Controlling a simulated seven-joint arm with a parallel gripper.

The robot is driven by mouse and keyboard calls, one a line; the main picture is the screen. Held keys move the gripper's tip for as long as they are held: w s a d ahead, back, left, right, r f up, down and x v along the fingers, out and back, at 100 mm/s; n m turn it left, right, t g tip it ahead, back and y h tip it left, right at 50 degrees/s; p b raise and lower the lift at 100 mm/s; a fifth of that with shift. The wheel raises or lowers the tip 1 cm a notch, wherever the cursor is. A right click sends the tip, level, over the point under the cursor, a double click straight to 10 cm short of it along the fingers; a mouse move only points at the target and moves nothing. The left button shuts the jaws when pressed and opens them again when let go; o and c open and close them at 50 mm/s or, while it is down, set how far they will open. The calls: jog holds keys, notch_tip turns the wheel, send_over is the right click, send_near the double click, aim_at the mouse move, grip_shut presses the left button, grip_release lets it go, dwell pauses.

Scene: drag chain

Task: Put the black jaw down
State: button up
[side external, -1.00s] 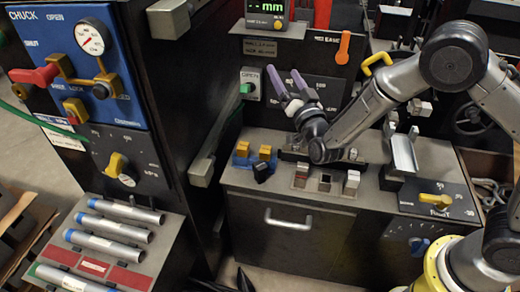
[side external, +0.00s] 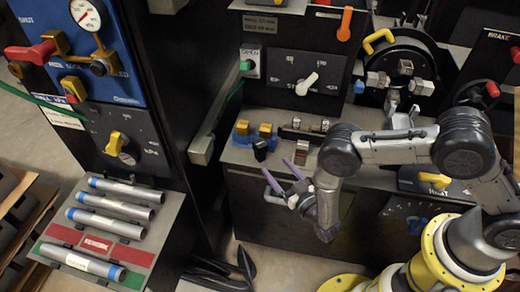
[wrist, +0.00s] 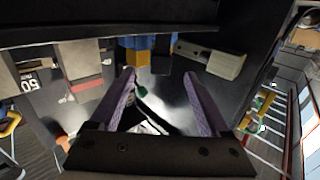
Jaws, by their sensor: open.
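A small black block, which looks like the black jaw (side external: 260,149), sits at the front edge of the grey bench top (side external: 236,157), just in front of the blue-and-yellow blocks (side external: 264,131). My gripper (side external: 276,167) is low at the bench's front edge, a little below and right of the black block in the picture. Its two purple fingers are spread, with nothing held between them. In the wrist view the open gripper (wrist: 161,73) has a yellow block (wrist: 137,58) beyond its fingertips. I cannot pick out the black jaw in that view.
Metal blocks (side external: 304,125) stand on the bench right of the blue-and-yellow blocks. A round chuck (side external: 402,70) with metal jaws is at the back right. A sloped rack with several tubes (side external: 113,204) is at the left. Floor shows below the bench.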

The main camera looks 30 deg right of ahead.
aim_at(263, 153)
jog(key=shift+w+a+f, duration=0.1)
jog(key=shift+w+a, duration=0.05)
jog(key=shift+w, duration=4.15)
grip_shut()
